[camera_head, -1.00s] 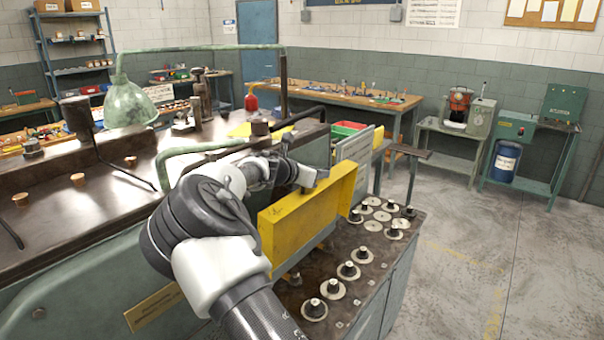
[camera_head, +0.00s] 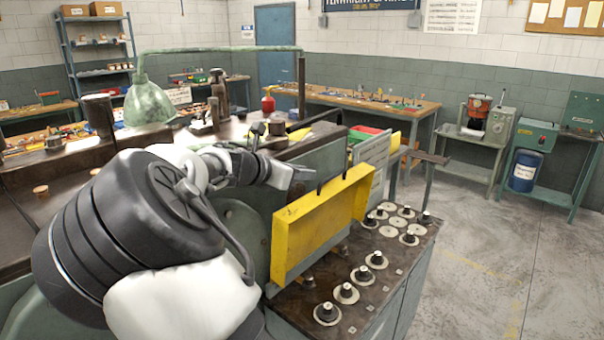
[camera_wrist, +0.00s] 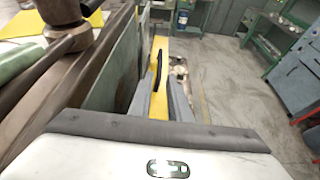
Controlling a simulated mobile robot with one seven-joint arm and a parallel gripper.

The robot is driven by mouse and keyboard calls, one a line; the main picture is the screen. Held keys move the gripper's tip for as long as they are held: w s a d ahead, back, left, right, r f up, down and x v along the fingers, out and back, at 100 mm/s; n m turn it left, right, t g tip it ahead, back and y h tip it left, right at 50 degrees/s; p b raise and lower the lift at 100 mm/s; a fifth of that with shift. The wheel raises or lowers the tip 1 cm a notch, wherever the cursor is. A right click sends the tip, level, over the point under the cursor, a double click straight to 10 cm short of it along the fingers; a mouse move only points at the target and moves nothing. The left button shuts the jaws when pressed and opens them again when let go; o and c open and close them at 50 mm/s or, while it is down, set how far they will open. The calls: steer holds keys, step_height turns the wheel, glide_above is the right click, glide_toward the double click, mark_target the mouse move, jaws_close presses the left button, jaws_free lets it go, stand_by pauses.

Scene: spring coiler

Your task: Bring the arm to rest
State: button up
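My arm (camera_head: 150,240) rises large in the left front of the head view and reaches right, beside the green machine. My gripper (camera_wrist: 161,98) shows two grey fingers apart in the wrist view. Between them I see the yellow guard (camera_wrist: 160,52) and its black handle (camera_wrist: 158,68). I cannot tell whether the fingers touch the handle.
A green lamp (camera_head: 150,103) and its pipe stand over the dark machine top behind my arm. A cabinet top (camera_head: 385,262) with several round discs and knobs lies right of the guard. The concrete floor (camera_head: 470,250) further right is clear.

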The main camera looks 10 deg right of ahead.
steer(key=s+d+f+m+g+y, duration=0.5)
steer(key=s+d+m, duration=0.3)
steer(key=s+m, duration=0.3)
steer(key=s+a+r+m+y, duration=0.1)
steer(key=s+a+m+y, duration=0.1)
steer(key=s, duration=0.7)
steer(key=s+a+r+m+t+y, duration=0.1)
steer(key=s+a+m, duration=0.3)
steer(key=s+m, duration=0.3)
steer(key=s+a+r+m+t+y, duration=0.1)
steer(key=s+m, duration=0.4)
steer(key=s, duration=0.7)
steer(key=shift+s+a+r+y+p, duration=0.25)
steer(key=shift+a+r+y+p, duration=0.2)
steer(key=shift+a+y, duration=0.45)
